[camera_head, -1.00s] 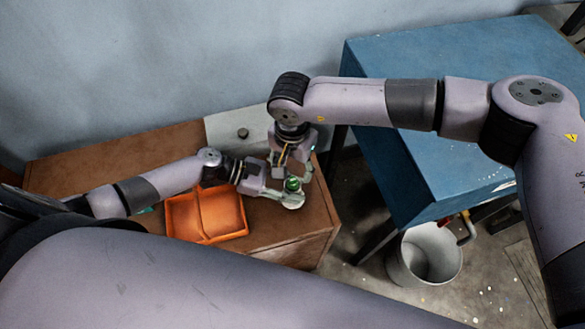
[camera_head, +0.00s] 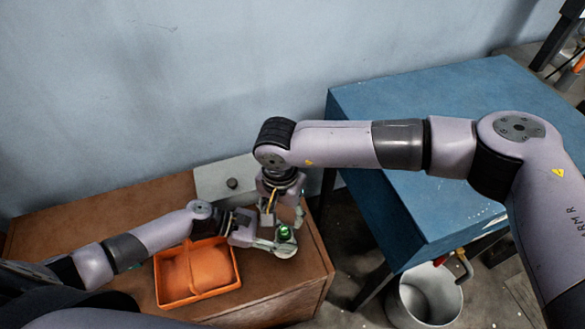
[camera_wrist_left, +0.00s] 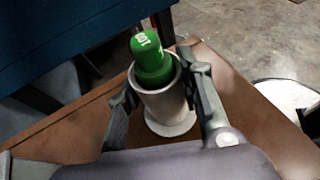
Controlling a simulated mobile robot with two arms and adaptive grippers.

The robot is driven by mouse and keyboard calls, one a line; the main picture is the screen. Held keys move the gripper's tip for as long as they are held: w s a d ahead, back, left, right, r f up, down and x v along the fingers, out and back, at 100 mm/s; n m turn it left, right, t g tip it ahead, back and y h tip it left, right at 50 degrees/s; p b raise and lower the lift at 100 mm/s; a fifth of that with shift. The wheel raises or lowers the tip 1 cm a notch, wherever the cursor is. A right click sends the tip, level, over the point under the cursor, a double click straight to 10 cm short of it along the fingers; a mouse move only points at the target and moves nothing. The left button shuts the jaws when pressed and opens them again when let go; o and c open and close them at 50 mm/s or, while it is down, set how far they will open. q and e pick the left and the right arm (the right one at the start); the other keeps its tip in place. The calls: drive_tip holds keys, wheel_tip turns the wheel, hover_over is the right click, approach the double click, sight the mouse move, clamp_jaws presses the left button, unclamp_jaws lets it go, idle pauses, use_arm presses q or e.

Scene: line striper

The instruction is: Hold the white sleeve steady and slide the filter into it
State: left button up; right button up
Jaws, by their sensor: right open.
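The white sleeve (camera_wrist_left: 165,108) stands upright on the brown cabinet top, its flared base down. The green filter (camera_wrist_left: 151,58) is inside it, with its green top sticking out above the rim and leaning slightly. In the head view the filter (camera_head: 285,233) shows as a green spot near the cabinet's right end. My left gripper (camera_wrist_left: 160,100) has one finger on each side of the sleeve, closed against its wall. My right gripper (camera_head: 283,215) is open and points down just above the filter, holding nothing. Its fingers partly cover the sleeve area in the head view.
An orange tray (camera_head: 160,283) sits on the cabinet (camera_head: 90,212) left of the sleeve. A pale plate with a dark knob (camera_head: 222,181) is behind. A blue table (camera_head: 440,100) stands to the right, with a white bucket (camera_head: 408,315) on the floor.

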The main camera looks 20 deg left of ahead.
use_arm(q)
drive_tip(key=o, duration=0.5)
drive_tip(key=shift+a, duration=0.15)
